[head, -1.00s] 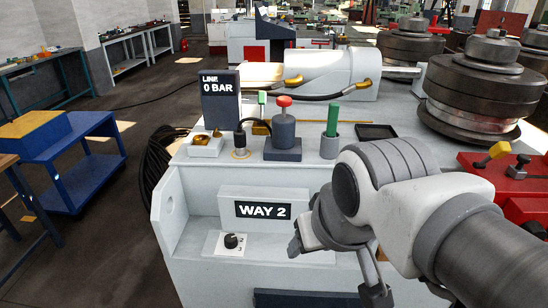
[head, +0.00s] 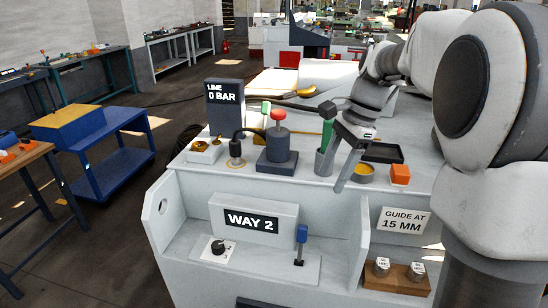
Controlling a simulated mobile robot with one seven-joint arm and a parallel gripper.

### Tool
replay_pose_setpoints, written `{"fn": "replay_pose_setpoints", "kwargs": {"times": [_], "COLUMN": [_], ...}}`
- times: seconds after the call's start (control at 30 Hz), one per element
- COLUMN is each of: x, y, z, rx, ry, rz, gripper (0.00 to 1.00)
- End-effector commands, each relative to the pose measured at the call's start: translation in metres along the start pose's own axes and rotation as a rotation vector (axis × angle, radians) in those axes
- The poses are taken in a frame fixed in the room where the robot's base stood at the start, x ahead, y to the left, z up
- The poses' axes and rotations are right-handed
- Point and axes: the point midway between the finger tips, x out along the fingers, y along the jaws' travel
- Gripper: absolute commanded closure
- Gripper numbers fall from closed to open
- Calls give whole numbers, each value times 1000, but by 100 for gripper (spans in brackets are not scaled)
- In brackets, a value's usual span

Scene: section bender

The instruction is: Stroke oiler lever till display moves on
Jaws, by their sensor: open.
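A dark display (head: 225,105) reading "LINE 0 BAR" stands at the back left of the grey machine top. A second display (head: 251,221) reading "WAY 2" is on the front panel. A dark block with a red knob (head: 278,115) stands on the top, and a green-handled tool (head: 327,112) stands upright in a grey cup. A small blue lever (head: 301,235) is on the front ledge. I cannot tell which is the oiler lever. My gripper (head: 343,174) is open, pointing down just right of the green handle, with no visible hold on anything.
A black selector knob (head: 218,247) is left of the blue lever. A yellow-filled tin (head: 362,172), an orange block (head: 400,174) and a black tray (head: 382,152) lie right of my gripper. A sign (head: 402,220) reads "GUIDE AT 15 MM". My arm covers the right side.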

Motion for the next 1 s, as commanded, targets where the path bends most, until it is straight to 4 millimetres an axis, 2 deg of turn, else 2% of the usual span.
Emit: {"fn": "replay_pose_setpoints", "kwargs": {"times": [0.1,0.23,0.5,0.77,1.0], "x": [16,34,64,83,128], "y": [-25,-46,-67,-68,-61], "z": [-25,-48,-79,-81,-68], "rx": [188,378,626,670,669], "ry": [-64,-124,-194,-207,-206], "rz": [50,106,191,212,213], "gripper": [35,35,35,35,35]}}
